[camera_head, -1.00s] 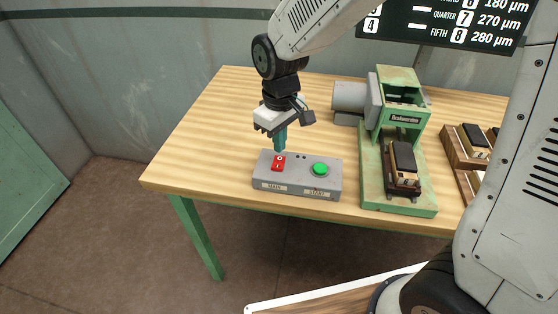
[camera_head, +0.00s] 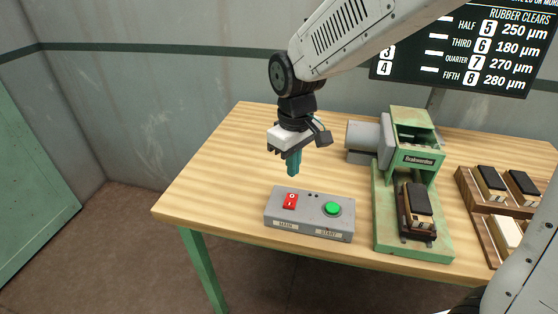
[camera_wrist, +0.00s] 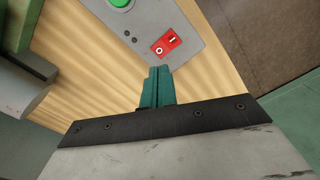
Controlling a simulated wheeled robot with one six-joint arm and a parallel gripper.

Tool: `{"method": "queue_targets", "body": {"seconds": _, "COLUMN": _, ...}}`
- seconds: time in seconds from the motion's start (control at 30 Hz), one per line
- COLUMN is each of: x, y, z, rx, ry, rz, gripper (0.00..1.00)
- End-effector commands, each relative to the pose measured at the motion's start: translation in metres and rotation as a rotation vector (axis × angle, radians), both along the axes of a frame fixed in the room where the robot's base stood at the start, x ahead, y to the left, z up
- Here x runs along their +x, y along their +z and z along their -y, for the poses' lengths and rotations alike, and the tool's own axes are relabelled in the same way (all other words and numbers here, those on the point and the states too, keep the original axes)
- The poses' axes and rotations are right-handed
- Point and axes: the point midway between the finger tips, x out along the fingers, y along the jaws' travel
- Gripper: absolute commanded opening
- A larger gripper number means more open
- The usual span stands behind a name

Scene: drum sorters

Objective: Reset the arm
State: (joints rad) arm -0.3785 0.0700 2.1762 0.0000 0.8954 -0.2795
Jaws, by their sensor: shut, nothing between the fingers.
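My gripper (camera_head: 293,165) points down with its teal fingers together and empty. It hangs above the table, just behind the grey control box (camera_head: 310,214). The fingers also show in the wrist view (camera_wrist: 158,84), just short of the red MAIN rocker switch. The box carries that red MAIN switch (camera_head: 290,201) on the left and a green START button (camera_head: 333,209) on the right. In the head view a gap shows between the fingertips and the switch.
A green machine (camera_head: 412,190) with a grey motor stands right of the box and holds a dark-topped block (camera_head: 417,203). A wooden tray (camera_head: 480,210) with several blocks lies farther right. A sign board (camera_head: 465,45) hangs behind. The table's left part (camera_head: 215,185) is clear.

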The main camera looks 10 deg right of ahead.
Motion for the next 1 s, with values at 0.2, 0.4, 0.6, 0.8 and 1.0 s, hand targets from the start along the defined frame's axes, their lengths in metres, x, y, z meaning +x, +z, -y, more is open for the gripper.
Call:
{"method": "queue_targets", "body": {"seconds": 0.2, "x": -0.016, "y": -0.006, "z": 0.006, "rx": -0.024, "ry": -0.051, "rz": -0.056, "gripper": 0.0}}
{"method": "queue_targets", "body": {"seconds": 0.4, "x": -0.07, "y": 0.02, "z": 0.046, "rx": -0.049, "ry": -0.194, "rz": -0.104, "gripper": 0.0}}
{"method": "queue_targets", "body": {"seconds": 0.6, "x": -0.129, "y": 0.053, "z": 0.095, "rx": -0.04, "ry": -0.369, "rz": -0.086, "gripper": 0.0}}
{"method": "queue_targets", "body": {"seconds": 0.8, "x": -0.185, "y": 0.074, "z": 0.133, "rx": -0.014, "ry": -0.53, "rz": -0.027, "gripper": 0.0}}
{"method": "queue_targets", "body": {"seconds": 1.0, "x": -0.214, "y": 0.086, "z": 0.153, "rx": 0.02, "ry": -0.622, "rz": 0.063, "gripper": 0.0}}
